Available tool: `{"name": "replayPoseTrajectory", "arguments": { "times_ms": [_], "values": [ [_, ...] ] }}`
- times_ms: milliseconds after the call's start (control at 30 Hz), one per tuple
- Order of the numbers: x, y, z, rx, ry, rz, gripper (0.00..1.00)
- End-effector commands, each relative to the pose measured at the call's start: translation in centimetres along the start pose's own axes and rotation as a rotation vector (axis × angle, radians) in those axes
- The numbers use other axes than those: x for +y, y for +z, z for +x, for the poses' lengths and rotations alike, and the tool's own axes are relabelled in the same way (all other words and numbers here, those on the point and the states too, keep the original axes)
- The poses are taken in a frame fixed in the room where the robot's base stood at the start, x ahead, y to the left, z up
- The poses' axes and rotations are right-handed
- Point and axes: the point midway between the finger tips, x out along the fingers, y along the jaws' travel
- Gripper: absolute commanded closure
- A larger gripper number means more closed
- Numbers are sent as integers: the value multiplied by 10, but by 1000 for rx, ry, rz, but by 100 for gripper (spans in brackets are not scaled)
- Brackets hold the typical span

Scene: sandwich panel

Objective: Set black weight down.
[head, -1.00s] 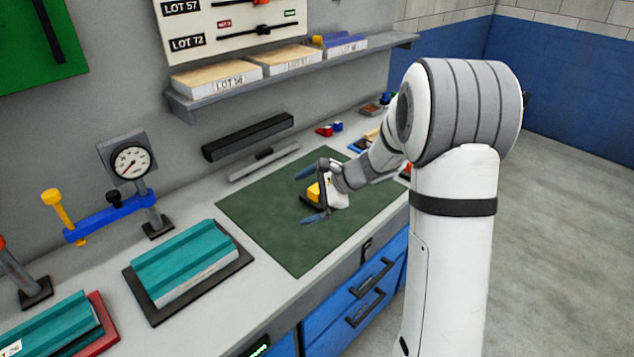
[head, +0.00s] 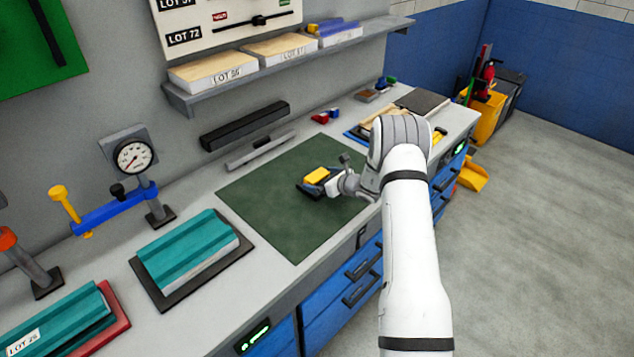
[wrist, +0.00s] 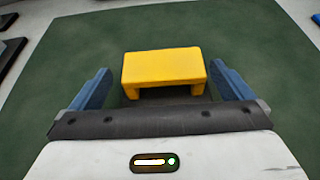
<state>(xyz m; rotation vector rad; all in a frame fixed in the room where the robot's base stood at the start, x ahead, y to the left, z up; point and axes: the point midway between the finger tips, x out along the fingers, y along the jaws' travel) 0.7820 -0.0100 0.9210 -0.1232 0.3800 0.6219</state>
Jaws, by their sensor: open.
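The black weight (head: 311,190) sits on the green mat (head: 270,215), with a yellow handle (head: 316,175) on top. In the wrist view the yellow handle (wrist: 163,66) is a bridge shape, with a dark surface showing between its legs. My gripper (head: 324,183) is low over the mat at the weight. Its blue fingers (wrist: 160,72) are apart on either side of the handle, with a visible gap to each side. The weight's underside and most of its body are hidden.
Left of the mat is a teal panel (head: 188,248) on a black plate. A gauge (head: 133,156) and a blue clamp arm (head: 112,212) stand behind it. A black bar (head: 245,126) lies along the wall. The mat's front half is clear.

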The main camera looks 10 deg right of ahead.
Motion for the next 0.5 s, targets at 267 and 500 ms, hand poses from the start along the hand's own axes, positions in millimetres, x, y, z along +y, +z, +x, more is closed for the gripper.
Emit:
{"name": "replayPoseTrajectory", "arguments": {
  "times_ms": [267,500],
  "values": [
    [-3,5,35,0,1,-1,0],
    [-4,3,43,0,-1,0,0]
  ]
}}
